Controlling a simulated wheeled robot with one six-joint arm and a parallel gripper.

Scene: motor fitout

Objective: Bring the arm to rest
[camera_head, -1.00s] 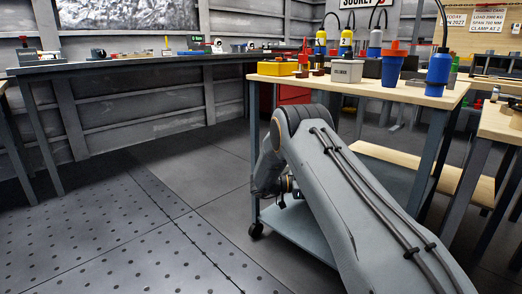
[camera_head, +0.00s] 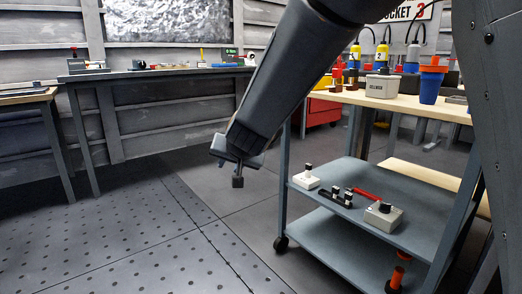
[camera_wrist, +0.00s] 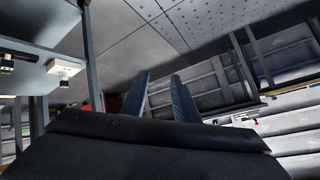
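My gripper (camera_head: 230,170) hangs at the end of my arm in the middle of the head view, pointing down over the floor. It is left of the grey trolley (camera_head: 345,240) and apart from it. In the wrist view its two dark blue fingers (camera_wrist: 161,76) stand apart with a gap between them and hold nothing. My arm comes in from the upper right and crosses in front of part of the back bench.
The trolley's shelf carries small boxes with knobs (camera_head: 384,216) and a red-handled item (camera_head: 367,195). A long bench (camera_head: 150,74) stands behind. The floor at left is clear.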

